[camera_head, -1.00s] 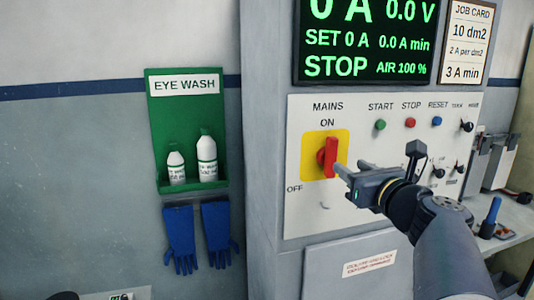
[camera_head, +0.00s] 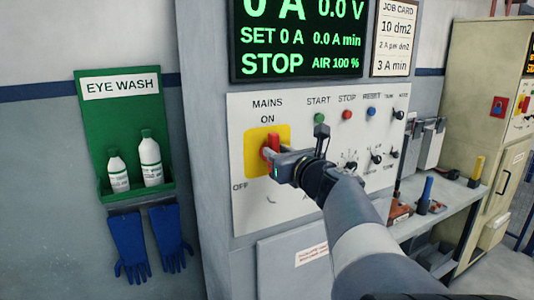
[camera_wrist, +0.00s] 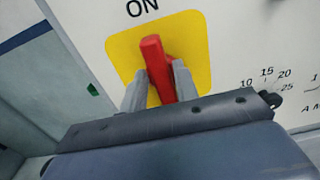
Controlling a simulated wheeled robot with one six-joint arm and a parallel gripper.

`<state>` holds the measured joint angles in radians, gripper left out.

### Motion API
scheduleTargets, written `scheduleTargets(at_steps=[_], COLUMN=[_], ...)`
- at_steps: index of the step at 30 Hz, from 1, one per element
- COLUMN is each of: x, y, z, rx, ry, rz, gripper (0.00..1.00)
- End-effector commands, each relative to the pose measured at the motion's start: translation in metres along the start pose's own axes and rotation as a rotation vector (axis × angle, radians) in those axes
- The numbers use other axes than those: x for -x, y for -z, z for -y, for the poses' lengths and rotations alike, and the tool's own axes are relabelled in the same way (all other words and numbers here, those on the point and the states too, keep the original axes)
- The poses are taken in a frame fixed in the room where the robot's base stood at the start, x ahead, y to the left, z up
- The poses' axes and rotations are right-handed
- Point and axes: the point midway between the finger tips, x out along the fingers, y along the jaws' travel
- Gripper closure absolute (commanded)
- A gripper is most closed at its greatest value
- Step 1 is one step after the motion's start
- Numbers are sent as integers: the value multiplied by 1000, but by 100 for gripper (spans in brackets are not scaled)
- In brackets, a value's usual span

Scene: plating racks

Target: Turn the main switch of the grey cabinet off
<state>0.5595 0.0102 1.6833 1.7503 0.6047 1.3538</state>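The main switch is a red rotary handle (camera_head: 273,143) on a yellow plate (camera_head: 254,160), under the words MAINS and ON on the grey cabinet (camera_head: 205,200). The red handle (camera_wrist: 156,60) points up towards ON in the wrist view; OFF is printed to the lower left in the head view. My gripper (camera_head: 269,153) is at the switch and hides the handle's lower part in the head view. In the wrist view my gripper (camera_wrist: 159,72) has one finger on each side of the handle. The fingers stand apart, with a narrow yellow gap at the left finger.
Start, stop and reset buttons (camera_head: 347,115) and small knobs lie right of the switch. A green eye wash holder (camera_head: 92,140) with bottles and blue gloves (camera_head: 128,240) hang on the left wall. A bench (camera_head: 440,210) and a beige cabinet (camera_head: 480,110) are at right.

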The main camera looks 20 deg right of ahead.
Motion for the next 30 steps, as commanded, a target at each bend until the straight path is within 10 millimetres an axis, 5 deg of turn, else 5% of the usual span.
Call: scheduleTargets(at_steps=[10,20,30], x=[0,0,0], y=[0,1,5], z=[0,-1,-4], rx=[0,38,255], ry=[0,0,0], rz=[0,1,2], gripper=[100,100,100])
